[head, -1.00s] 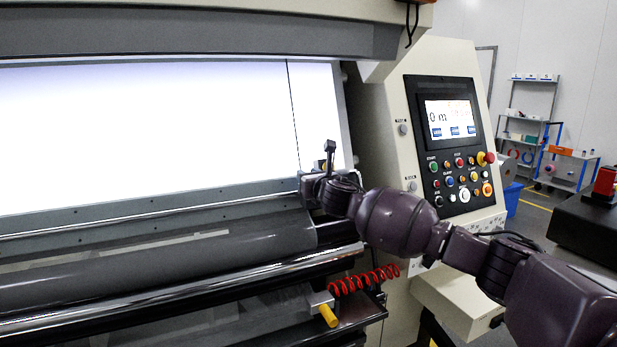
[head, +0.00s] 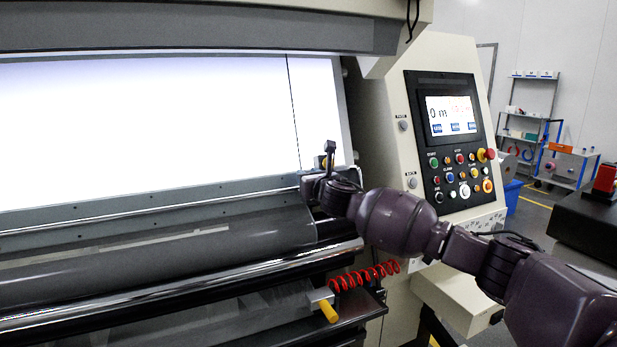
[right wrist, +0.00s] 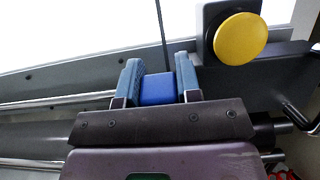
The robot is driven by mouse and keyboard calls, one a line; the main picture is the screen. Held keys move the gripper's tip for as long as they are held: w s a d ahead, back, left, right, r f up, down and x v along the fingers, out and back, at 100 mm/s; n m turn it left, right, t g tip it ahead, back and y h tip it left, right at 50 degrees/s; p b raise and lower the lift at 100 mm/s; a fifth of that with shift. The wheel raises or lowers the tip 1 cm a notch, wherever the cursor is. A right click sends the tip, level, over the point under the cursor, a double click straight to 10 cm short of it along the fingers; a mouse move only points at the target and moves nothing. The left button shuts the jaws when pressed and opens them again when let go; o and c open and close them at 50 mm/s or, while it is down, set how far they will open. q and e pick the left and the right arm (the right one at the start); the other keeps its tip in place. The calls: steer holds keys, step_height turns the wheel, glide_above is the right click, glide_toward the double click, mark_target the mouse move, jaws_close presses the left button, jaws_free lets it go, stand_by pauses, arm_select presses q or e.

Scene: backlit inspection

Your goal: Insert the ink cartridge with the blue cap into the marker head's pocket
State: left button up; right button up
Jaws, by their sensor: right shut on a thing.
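My right gripper (head: 312,184) is at the right end of the lit panel, just above the dark roller, seen mostly from behind. In the right wrist view my right gripper (right wrist: 158,78) has its two blue-padded fingers shut on a blue block-like end, which looks like the blue cap of the ink cartridge (right wrist: 158,90). The rest of the cartridge is hidden. A dark unit with a round yellow knob (right wrist: 240,38), perhaps the marker head, is just beyond and right of the fingers. Its pocket cannot be made out. My left gripper is not in view.
The bright panel (head: 150,130) fills the back left, with a thin dark vertical line (head: 293,110). A grey rail and roller (head: 170,250) run below it. The control console (head: 450,140) stands to the right. A red coiled hose (head: 365,276) and a yellow-ended handle (head: 328,312) are below my arm.

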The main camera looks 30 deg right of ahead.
steer(key=shift+f, duration=0.15)
steer(key=o, duration=0.7)
steer(key=shift+c, duration=0.2)
steer(key=o, duration=0.3)
steer(key=shift+a, duration=0.1)
steer(key=shift+s+d, duration=0.1)
steer(key=shift+d, duration=0.1)
steer(key=shift+s+f, duration=0.1)
steer(key=shift+s, duration=0.4)
steer(key=s, duration=0.3)
steer(key=s+a, duration=0.1)
steer(key=s, duration=0.5)
steer(key=shift+s+a, duration=0.2)
steer(key=shift+s, duration=0.15)
